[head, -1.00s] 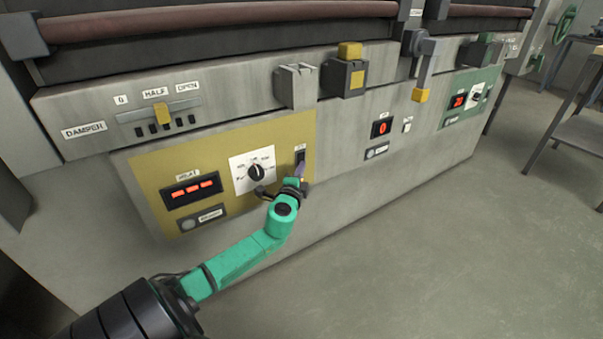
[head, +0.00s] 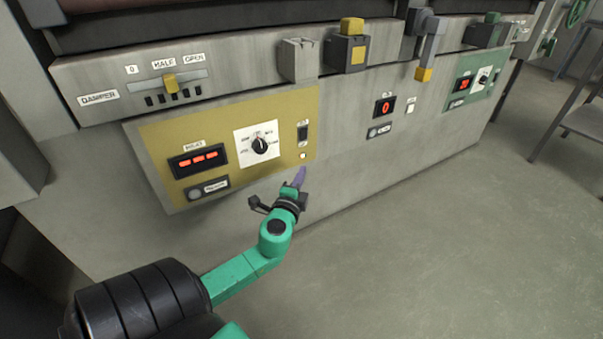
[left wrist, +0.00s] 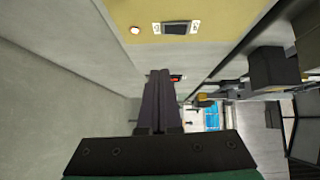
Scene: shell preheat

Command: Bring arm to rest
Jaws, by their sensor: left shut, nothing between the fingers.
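My left gripper (head: 300,176) is shut and empty, in front of the grey lower face of the machine, below the yellow panel (head: 226,132). In the left wrist view its two dark fingers (left wrist: 160,74) lie together, clear of the panel. The black rocker switch (head: 303,132) is at the panel's right end and also shows in the left wrist view (left wrist: 175,28). A small pale, bright lamp (head: 302,156) sits just below the switch. My right gripper is not in view.
The panel also has a dial knob (head: 260,146) and a red-lit display (head: 197,160). Above are a yellow damper slider (head: 170,83) and a protruding lever (head: 427,56). The green panel (head: 471,82) is farther right. The floor (head: 440,240) to the right is open.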

